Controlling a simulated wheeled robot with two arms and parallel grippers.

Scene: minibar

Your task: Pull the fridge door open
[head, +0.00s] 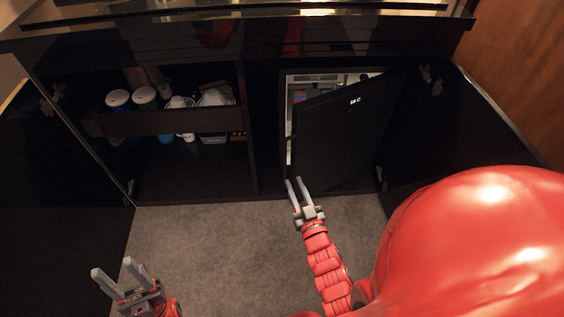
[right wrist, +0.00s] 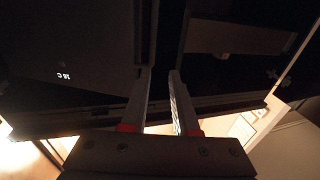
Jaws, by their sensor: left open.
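The black fridge door (head: 335,140) stands partly open inside the cabinet. It is hinged at the right, its left edge swung out, and a small "18 C" display shows on it. The lit fridge interior (head: 298,92) shows behind that edge. In the right wrist view the door (right wrist: 70,50) fills the left side. My right gripper (head: 294,181) is open at the lower part of the door's left edge. In the right wrist view its fingers (right wrist: 161,72) are apart, one beside the door edge; contact is unclear. My left gripper (head: 113,265) is open and empty, low at the left.
An open cabinet compartment (head: 195,170) at the left holds a drawer (head: 160,123) with several cups and containers. Open black cabinet doors stand at the far left (head: 65,200) and right (head: 465,130). Grey carpet (head: 215,240) in front is clear. The counter edge overhangs above.

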